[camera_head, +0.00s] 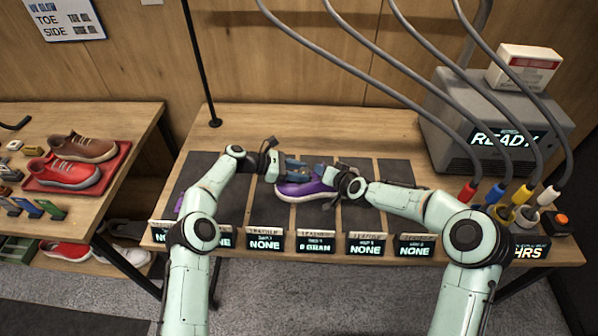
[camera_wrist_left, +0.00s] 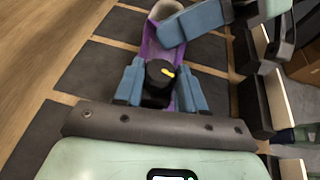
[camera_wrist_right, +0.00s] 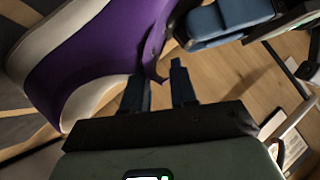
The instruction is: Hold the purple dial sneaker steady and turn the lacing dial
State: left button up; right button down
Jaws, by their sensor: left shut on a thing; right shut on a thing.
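The purple sneaker (camera_head: 305,190) with a pale sole lies on a dark mat in the middle of the table. It also shows in the left wrist view (camera_wrist_left: 152,45) and large in the right wrist view (camera_wrist_right: 95,45). My left gripper (camera_wrist_left: 158,85) has its blue fingers on both sides of the black lacing dial (camera_wrist_left: 157,75), which carries a yellow mark. My right gripper (camera_wrist_right: 160,85) is closed on the purple upper's edge, seen between its fingertips. In the head view, both grippers meet over the sneaker and hide its top and the dial.
Several dark mats lie across the table, with small label displays (camera_head: 314,245) along the front edge. A grey machine (camera_head: 480,115) reading READY stands at right, with cables and coloured plugs in front. A side table at left holds a red tray (camera_head: 98,180) with shoes.

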pick_arm(q)
jog(key=shift+a, duration=0.15)
jog(key=o, duration=1.1)
jog(key=v, duration=1.2)
